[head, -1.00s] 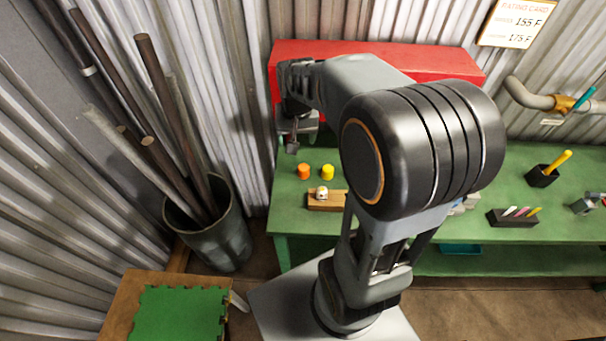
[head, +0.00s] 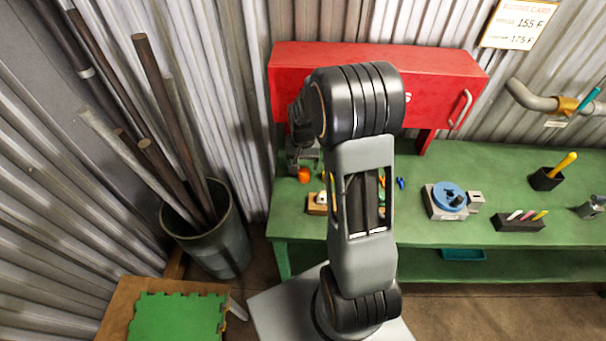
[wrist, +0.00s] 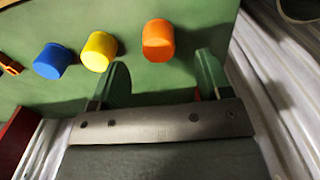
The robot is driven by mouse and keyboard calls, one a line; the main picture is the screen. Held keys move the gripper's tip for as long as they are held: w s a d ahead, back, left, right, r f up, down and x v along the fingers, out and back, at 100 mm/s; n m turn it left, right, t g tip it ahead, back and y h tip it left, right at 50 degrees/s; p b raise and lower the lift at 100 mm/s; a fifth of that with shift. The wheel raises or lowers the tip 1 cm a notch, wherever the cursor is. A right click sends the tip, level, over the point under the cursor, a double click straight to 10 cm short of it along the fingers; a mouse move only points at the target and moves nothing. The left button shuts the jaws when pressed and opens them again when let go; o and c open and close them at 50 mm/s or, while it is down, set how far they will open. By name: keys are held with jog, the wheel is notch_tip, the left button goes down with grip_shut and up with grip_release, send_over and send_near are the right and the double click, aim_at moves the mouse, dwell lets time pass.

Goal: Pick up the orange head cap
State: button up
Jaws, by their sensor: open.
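The orange head cap (wrist: 158,40) stands on the green bench top in the wrist view, just beyond my open gripper (wrist: 158,82) and roughly in line with the gap between its fingers. Nothing is between the fingers. A yellow cap (wrist: 99,51) and a blue cap (wrist: 53,61) stand to its left. In the head view the orange cap (head: 304,175) shows near the bench's left end. My gripper (head: 303,158) is mostly hidden there behind my arm, close behind the cap. The yellow cap is largely covered by my arm in the head view.
A red cabinet (head: 430,80) hangs above the back of the bench (head: 430,165). A wooden block (head: 317,207) lies in front of the caps. A blue round fixture (head: 449,196) stands to the right. A bin of pipes (head: 220,245) stands left of the bench.

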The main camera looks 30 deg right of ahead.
aim_at(304, 171)
jog(key=shift+w+d+f+p, duration=0.1)
jog(key=shift+f+p, duration=0.05)
jog(key=shift+f, duration=1.15)
jog(key=shift+w+d+f+p, duration=0.1)
jog(key=shift+f+p, duration=0.05)
jog(key=shift+f, duration=1.15)
jog(key=shift+c, duration=0.2)
jog(key=c, duration=0.9)
jog(key=shift+r, duration=0.15)
jog(key=shift+c, duration=0.2)
